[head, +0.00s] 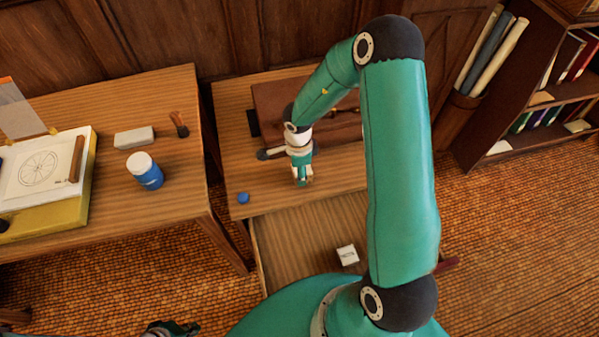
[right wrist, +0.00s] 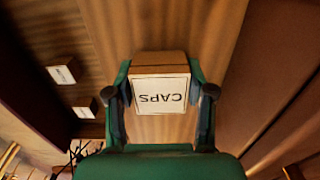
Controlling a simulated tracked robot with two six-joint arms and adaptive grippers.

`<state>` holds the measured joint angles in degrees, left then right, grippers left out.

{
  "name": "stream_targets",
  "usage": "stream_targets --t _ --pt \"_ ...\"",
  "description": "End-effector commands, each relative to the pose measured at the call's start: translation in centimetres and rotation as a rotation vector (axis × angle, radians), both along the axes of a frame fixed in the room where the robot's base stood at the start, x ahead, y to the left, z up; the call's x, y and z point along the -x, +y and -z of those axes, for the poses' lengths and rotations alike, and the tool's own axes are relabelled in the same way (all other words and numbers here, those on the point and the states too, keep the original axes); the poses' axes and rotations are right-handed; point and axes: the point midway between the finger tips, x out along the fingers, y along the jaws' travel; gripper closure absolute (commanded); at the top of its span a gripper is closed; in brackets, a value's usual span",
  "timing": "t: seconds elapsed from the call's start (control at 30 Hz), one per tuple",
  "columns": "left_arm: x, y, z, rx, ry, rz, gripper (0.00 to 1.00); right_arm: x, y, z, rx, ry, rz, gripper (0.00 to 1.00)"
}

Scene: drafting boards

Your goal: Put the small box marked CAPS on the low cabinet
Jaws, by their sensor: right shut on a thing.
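The small box marked CAPS (right wrist: 160,92) has a white label and brown sides. In the right wrist view it sits between the two fingers of my right gripper (right wrist: 160,97), which is shut on it. In the head view my right gripper (head: 302,176) is over the front of the low cabinet (head: 270,192), and I cannot make out the box there. Whether the box touches the wood is not clear. My left gripper (head: 172,328) shows only partly at the bottom edge; its jaws are unclear.
A brown case (head: 275,97) and a blue knob-like thing (head: 243,198) are on the cabinet top. A white-topped box (head: 347,255) lies in the open drawer (head: 290,245) below. A table with a blue jar (head: 146,172) stands at left. A bookcase (head: 520,125) stands at right.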

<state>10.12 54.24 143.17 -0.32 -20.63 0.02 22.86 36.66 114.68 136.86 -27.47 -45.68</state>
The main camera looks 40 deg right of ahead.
Motion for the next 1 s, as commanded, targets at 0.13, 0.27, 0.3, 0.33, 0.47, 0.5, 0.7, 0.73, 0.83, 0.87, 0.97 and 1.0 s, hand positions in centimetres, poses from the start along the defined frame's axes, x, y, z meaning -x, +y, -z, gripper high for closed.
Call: stream_targets --t 0.13,0.27,0.3,0.33,0.47,0.5,0.7,0.73,0.83,0.87,0.97,1.0 --pt "-0.01 0.0 0.24 0.0 0.0 0.0 1.0 -0.03 0.0 0.99 0.0 -0.001 0.001 0.83" --pt "0.0 0.0 0.21 0.0 0.0 0.0 1.0 -0.05 -0.01 0.9 0.0 -0.001 0.001 0.83" --pt "0.0 0.0 0.21 0.0 0.0 0.0 1.0 -0.05 -0.01 0.9 0.0 -0.001 0.001 0.83" --pt "-0.01 0.0 0.2 0.0 0.0 0.0 1.0 -0.04 -0.01 0.92 0.0 -0.001 0.001 0.83" --pt "0.0 0.0 0.18 0.0 0.0 0.0 1.0 -0.04 -0.02 1.05 0.0 -0.001 0.0 0.37" --pt "0.0 0.0 0.18 0.0 0.0 0.0 1.0 -0.04 -0.02 1.04 0.0 -0.001 0.0 0.3" --pt "0.0 0.0 0.18 0.0 0.0 0.0 1.0 -0.03 -0.02 1.03 0.0 -0.001 0.001 0.22" --pt "0.0 0.0 0.18 0.0 0.0 0.0 1.0 -0.03 -0.03 1.03 0.0 -0.001 0.001 0.22" --pt "0.0 0.0 0.19 0.0 0.0 0.0 1.0 -0.03 -0.03 1.02 0.0 -0.001 0.001 0.22" --pt "0.0 0.0 0.2 0.0 0.0 0.0 1.0 -0.03 -0.03 0.99 0.0 -0.001 0.001 0.22" --pt "0.0 0.0 0.12 0.0 0.0 0.0 1.0 -0.04 -0.03 0.57 0.001 -0.002 0.002 0.22" --pt "0.0 0.0 0.01 0.0 0.0 0.0 1.0 -0.05 -0.05 0.22 0.001 -0.003 0.001 0.22"
